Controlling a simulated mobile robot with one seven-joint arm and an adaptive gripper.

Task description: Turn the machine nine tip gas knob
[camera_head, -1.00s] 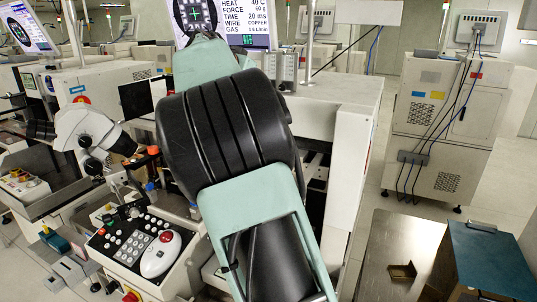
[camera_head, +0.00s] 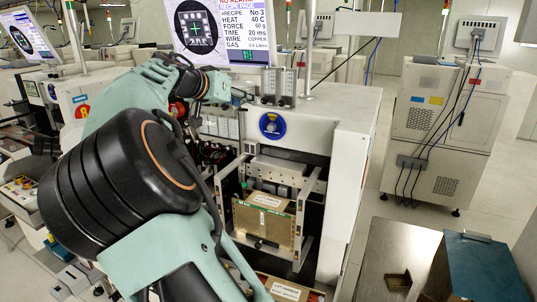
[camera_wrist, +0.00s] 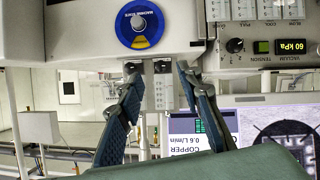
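Two narrow flow meters (camera_head: 278,82) with dark knobs at their feet (camera_head: 285,101) stand on top of the machine, above its round blue "MACHINE NINE" badge (camera_head: 272,125). I cannot read which one is tip gas. My gripper (camera_head: 243,96) is just left of them in the head view. In the wrist view, which is upside down, the open gripper's fingers (camera_wrist: 157,72) stand on either side of the flow meters (camera_wrist: 161,90) and a dark knob (camera_wrist: 162,67). The badge (camera_wrist: 140,24) shows above them. No contact is visible, and nothing is between the fingertips but that area.
The machine's screen (camera_head: 212,30) stands behind the meters and reads GAS 0.6 L/min. A vacuum tension panel (camera_wrist: 264,46) is at right in the wrist view. An open bay with a brass-coloured magazine (camera_head: 265,222) lies below. A blue box (camera_head: 485,265) is at lower right.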

